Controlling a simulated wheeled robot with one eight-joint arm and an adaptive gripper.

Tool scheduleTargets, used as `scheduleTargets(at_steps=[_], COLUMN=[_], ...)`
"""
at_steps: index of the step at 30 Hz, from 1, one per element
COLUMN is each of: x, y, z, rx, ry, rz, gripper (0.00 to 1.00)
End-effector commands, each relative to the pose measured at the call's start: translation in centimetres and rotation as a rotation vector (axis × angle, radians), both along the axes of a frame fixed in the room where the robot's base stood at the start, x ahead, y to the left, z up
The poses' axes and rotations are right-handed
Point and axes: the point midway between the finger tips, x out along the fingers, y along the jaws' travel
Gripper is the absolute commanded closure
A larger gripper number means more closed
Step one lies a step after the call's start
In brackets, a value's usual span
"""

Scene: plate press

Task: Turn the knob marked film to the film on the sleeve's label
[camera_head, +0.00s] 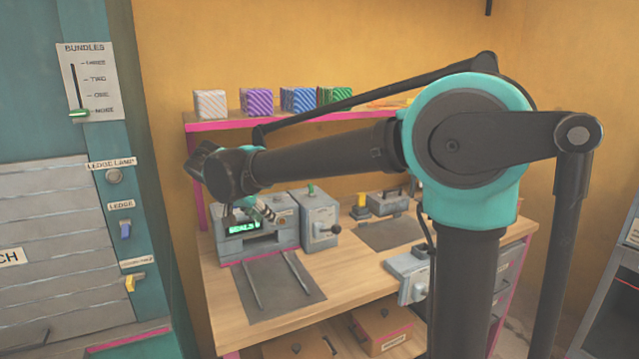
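My gripper (250,216) hangs at the end of my arm, in front of the grey press-like machine (256,243) with a green lit display (245,226). The fingers are small and dark here, and I cannot tell whether they are open or shut. They overlap the machine's upper front in the picture; contact cannot be told. Beside the machine is a grey box (319,213) with a green-topped knob (311,189) and a black-ended lever (335,229). No knob marked film and no sleeve label can be read in this view; my arm hides part of the bench.
The wooden bench (350,262) carries a dark mat (262,302) with two rails, a yellow-topped post (361,205) and a grey device (408,273). A pink-edged shelf (290,121) above holds several striped blocks. At left is a teal panel (119,220) with labelled switches.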

Motion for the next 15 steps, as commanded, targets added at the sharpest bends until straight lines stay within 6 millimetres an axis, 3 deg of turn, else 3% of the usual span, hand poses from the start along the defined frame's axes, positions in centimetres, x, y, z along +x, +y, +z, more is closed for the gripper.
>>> scheduleTargets(at_steps=[8, 15], x=[0.1, -3.4], y=[-9.7, -21.2], z=[-4.8, -11.5], rx=[-0.008, 0.031], ry=[0.134, 0.270], rz=[0.044, 0.136], gripper=[0.68, 0.68])
